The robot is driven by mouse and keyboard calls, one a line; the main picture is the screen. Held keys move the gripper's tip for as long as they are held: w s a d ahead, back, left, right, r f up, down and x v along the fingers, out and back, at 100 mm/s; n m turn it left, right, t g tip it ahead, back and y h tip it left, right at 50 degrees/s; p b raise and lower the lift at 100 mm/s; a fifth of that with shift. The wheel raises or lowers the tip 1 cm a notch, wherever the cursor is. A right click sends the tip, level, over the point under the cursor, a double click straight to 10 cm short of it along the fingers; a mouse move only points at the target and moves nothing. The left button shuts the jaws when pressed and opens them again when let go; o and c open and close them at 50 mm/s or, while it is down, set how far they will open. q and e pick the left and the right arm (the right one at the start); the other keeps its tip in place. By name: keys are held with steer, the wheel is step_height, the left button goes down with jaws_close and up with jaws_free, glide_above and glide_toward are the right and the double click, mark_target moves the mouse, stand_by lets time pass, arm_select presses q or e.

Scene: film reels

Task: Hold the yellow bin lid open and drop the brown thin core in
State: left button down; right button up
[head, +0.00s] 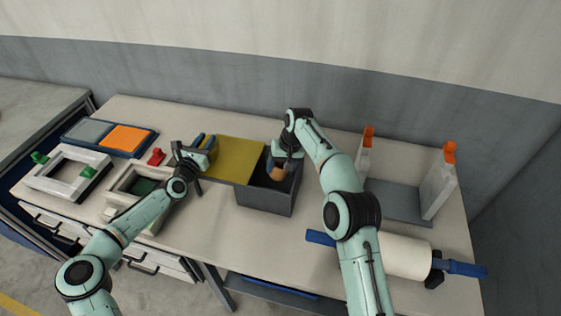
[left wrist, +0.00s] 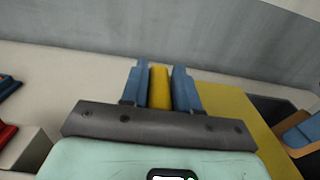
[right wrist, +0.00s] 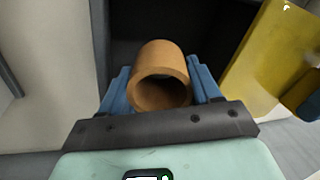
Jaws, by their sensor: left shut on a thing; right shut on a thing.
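The yellow bin lid (head: 233,160) is swung out to the left of the dark grey bin (head: 265,200), leaving the bin's top open. My left gripper (head: 208,143) is shut on a yellow part at the lid's left edge, seen between the blue fingers in the left wrist view (left wrist: 159,88). My right gripper (head: 280,168) is shut on the brown thin core (right wrist: 160,80), a short hollow tube. The core also shows in the head view (head: 277,174), over the bin's opening. How deep it sits in the bin is hard to tell.
At the left are a blue tray with grey and orange panels (head: 127,138), a white frame with green knobs (head: 67,171) and a box with a red knob (head: 156,157). At the right are a stand with orange-topped posts (head: 437,190) and a white roll with blue ends (head: 400,256).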

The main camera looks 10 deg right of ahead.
arm_select(q)
steer(key=shift+w+r, duration=0.1)
steer(key=shift+r, duration=0.2)
arm_select(e)
steer(key=o, duration=1.1)
arm_select(q)
steer(key=shift+a, duration=0.15)
arm_select(e)
steer(key=shift+w, duration=0.1)
arm_select(q)
steer(key=shift+f, duration=0.1)
arm_select(e)
steer(key=shift+d+f, duration=0.15)
steer(key=shift+d, duration=0.15)
arm_select(q)
steer(key=shift+a, duration=0.1)
steer(key=shift+d, duration=0.3)
arm_select(e)
steer(key=v, duration=0.6)
steer(key=shift+d, duration=0.2)
arm_select(q)
steer(key=shift+a, duration=0.1)
arm_select(e)
steer(key=shift+v, duration=1.85)
steer(key=s+d, duration=0.4)
steer(key=d, duration=0.5)
